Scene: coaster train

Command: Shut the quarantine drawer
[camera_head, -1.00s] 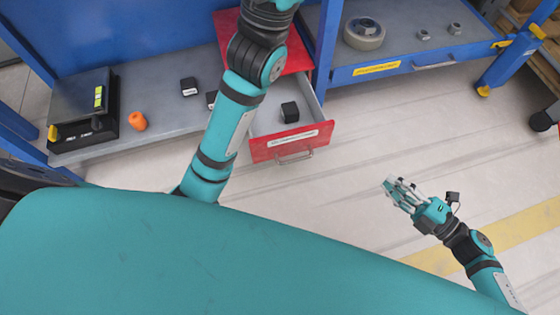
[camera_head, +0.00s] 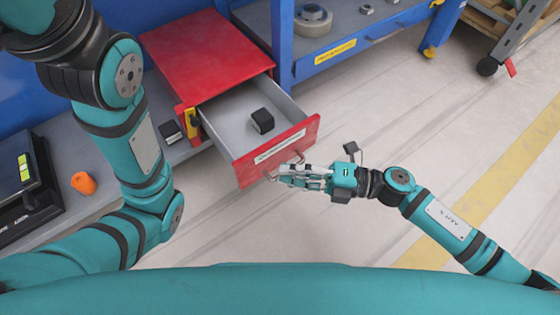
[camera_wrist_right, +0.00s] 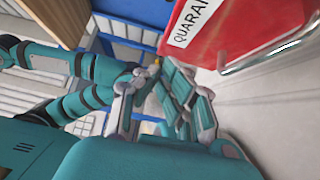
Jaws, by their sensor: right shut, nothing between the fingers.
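The red quarantine drawer (camera_head: 247,166) stands pulled out of its red-topped cabinet (camera_head: 200,60) in the head view. A black block (camera_head: 262,121) lies on its grey floor. My right gripper (camera_head: 270,177) is shut and empty, its fingertips at the drawer's front by the handle; I cannot tell whether they touch. In the right wrist view the drawer front (camera_wrist_right: 240,25) with its "QUARAN" label and metal handle (camera_wrist_right: 270,55) is close above and right of the fingers (camera_wrist_right: 165,75). My left arm crosses the left of the head view; its gripper is out of frame.
A grey bench holds an orange part (camera_head: 82,183), a black scale (camera_head: 30,190) and a dark block (camera_head: 172,132) beside the cabinet. A blue bench (camera_head: 350,45) with a round roll (camera_head: 312,20) stands at the back right. The floor right of the drawer is clear.

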